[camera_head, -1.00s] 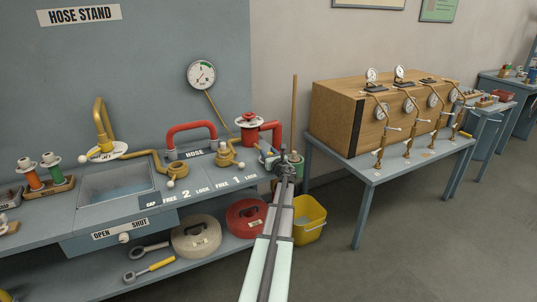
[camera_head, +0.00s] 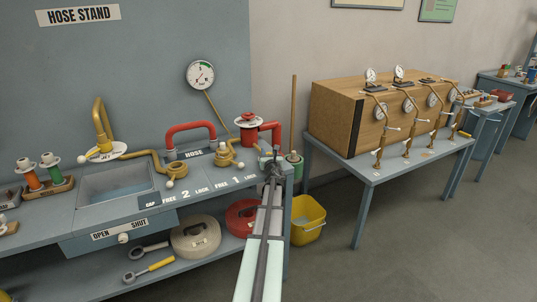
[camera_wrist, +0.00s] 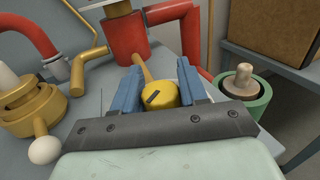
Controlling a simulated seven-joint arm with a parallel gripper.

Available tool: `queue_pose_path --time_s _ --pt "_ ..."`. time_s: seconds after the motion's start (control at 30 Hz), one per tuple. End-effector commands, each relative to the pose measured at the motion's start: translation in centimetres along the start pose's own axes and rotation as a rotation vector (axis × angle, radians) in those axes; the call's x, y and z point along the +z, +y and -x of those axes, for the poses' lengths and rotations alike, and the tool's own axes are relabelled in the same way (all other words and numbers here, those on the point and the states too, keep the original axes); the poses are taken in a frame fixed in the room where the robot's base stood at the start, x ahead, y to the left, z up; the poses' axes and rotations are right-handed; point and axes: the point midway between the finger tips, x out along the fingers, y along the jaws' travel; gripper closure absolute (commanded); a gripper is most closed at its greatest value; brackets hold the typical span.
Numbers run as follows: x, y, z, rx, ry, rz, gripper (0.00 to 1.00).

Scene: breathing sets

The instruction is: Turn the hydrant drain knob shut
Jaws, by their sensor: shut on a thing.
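The red hydrant (camera_head: 248,130) stands at the right end of the stand's top, and its red body (camera_wrist: 125,38) also shows in the wrist view. A yellow knob (camera_wrist: 160,95) with a dark pointer mark sits at the near end of a thin yellow rod coming from the hydrant's base. My gripper (camera_head: 274,156) is at the stand's right end. In the wrist view its two blue fingers (camera_wrist: 158,90) are on either side of the knob, shut on it. In the head view my gripper hides the knob.
A brass valve with a white ball handle (camera_wrist: 45,150) is at left. A yellow bucket (camera_head: 307,220) is on the floor. A white knob (camera_head: 124,238) sits below an OPEN/SHUT label.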

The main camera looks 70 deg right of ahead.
Motion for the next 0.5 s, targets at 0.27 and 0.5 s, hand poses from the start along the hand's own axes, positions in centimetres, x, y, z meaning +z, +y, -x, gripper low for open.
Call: queue_pose_path --time_s 0.27,0.5 --pt "0.14 -0.07 -0.11 0.0 -0.002 0.0 0.54" --pt "0.06 -0.03 -0.05 0.001 -0.001 0.0 0.37"
